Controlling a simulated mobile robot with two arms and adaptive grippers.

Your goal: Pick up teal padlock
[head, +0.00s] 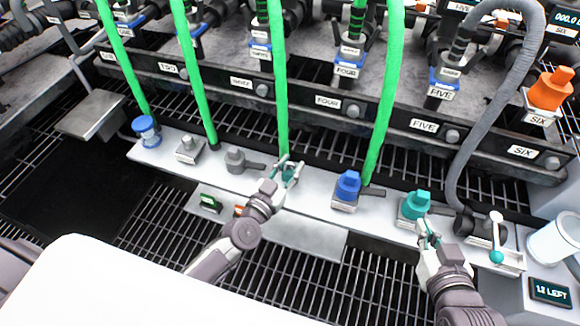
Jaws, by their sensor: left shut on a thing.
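My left gripper (287,168) is at the middle of the pale shelf, with its fingers around a small teal piece (289,174), which looks like the teal padlock. The fingers hide much of it, and I cannot tell whether it is clear of the shelf. My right gripper (430,232) is at the right part of the shelf, just in front of a larger teal block with a knob (415,204). Its fingertips look apart, with small teal parts showing between them.
The pale shelf (318,200) also carries a blue knob block (347,186), grey fittings (236,160) and a blue cylinder (146,130). Green hoses (278,90) and a grey hose (497,100) hang close behind. A white cylinder (553,240) stands at the right.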

